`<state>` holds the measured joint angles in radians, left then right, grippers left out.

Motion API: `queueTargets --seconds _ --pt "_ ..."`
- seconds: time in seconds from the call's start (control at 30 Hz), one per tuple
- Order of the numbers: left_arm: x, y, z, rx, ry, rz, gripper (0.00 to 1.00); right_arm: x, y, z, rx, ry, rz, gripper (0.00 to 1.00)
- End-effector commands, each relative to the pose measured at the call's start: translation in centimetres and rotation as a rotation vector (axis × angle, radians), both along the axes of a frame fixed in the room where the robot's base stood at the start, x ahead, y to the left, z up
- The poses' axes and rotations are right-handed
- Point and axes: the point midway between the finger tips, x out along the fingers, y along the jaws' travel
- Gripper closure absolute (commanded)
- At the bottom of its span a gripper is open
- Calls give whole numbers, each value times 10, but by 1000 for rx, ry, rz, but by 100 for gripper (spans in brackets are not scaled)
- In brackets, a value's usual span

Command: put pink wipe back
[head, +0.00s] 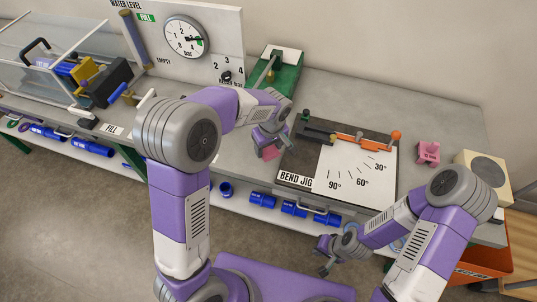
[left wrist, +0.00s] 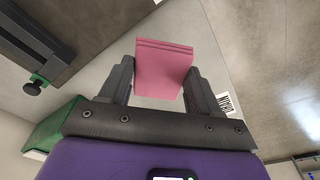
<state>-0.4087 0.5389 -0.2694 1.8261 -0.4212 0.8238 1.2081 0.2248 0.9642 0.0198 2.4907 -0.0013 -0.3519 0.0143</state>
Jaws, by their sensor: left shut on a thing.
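A folded pink wipe (left wrist: 163,70) is clamped between the two fingers of my left gripper (left wrist: 160,85) in the left wrist view. In the head view the wipe (head: 270,153) shows below my left gripper (head: 268,143), over the bench's front part, left of the bend jig. I cannot tell whether it touches the bench. A pink block-like holder (head: 428,153) with small lettering stands on the bench right of the bend jig. My right gripper (head: 321,256) is low in front of the bench, its fingers apart and empty.
The bend jig (head: 345,178) with its orange-tipped lever lies between the held wipe and the pink holder. A green-based device (head: 278,75) stands behind my left gripper. A beige box (head: 484,172) stands right of the holder. Blue pipe pieces (head: 262,200) lie on the lower shelf.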

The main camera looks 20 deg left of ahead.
Motion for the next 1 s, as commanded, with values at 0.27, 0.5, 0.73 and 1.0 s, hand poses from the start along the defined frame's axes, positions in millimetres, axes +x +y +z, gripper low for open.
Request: queueTargets --seconds 0.27,0.5,0.73,1.0 --pt "-1 0 -41 1 2 -2 66 0 0 -7 0 0 0 100" --pt "0 0 -41 0 0 -2 66 0 0 -7 0 0 0 100" --pt "0 0 -48 0 0 -3 66 0 0 -13 0 0 0 100" --pt "0 0 -50 0 0 -3 16 0 0 -15 0 0 0 100"
